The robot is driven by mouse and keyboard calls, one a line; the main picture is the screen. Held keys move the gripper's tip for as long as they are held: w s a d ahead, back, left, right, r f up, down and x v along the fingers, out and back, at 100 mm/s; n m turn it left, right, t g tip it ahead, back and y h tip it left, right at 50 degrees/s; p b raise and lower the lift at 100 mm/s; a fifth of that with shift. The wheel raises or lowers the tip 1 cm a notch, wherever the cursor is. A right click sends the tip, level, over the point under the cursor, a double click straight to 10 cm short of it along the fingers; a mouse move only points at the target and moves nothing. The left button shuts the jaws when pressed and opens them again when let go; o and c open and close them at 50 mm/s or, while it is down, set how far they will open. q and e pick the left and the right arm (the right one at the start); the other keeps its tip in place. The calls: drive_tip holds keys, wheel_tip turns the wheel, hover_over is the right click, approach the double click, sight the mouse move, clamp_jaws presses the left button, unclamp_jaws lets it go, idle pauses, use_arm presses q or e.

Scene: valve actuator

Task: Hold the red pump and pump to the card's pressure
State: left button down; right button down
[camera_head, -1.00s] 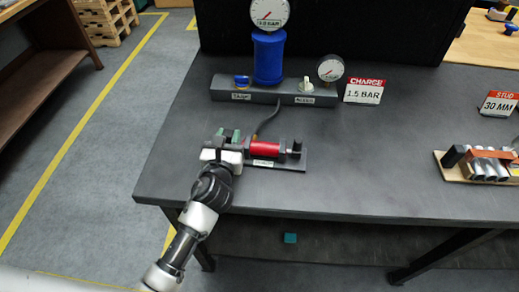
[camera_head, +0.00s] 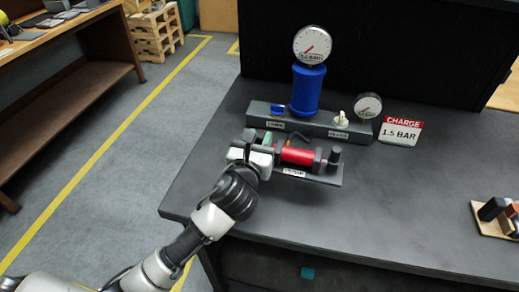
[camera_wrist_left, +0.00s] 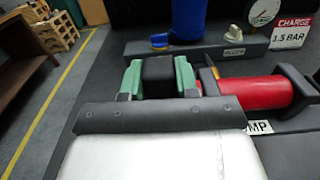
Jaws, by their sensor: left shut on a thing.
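The red pump (camera_head: 297,156) lies on a dark base plate on the table, and it also shows in the left wrist view (camera_wrist_left: 245,93). My left gripper (camera_head: 262,144) is at the pump's left end. In the left wrist view its green fingers (camera_wrist_left: 158,76) are shut on the black pump handle (camera_wrist_left: 158,75). The charge card (camera_head: 401,130) reads 1.5 BAR. Behind the pump a blue cylinder (camera_head: 307,92) carries a round gauge (camera_head: 312,45) with a red needle. The needle's exact reading is too small to tell. My right gripper is not in view.
A grey manifold block (camera_head: 330,126) holds a blue knob (camera_head: 278,109), a pale knob (camera_head: 341,118) and a small gauge (camera_head: 368,106). A wooden board with cylinders (camera_head: 497,218) sits at the right edge. The table's middle right is clear.

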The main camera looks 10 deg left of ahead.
use_arm(q)
drive_tip(key=shift+f, duration=3.8)
drive_tip(key=shift+f, duration=0.35)
drive_tip(key=shift+s+f, duration=0.15)
drive_tip(key=shift+f, duration=0.25)
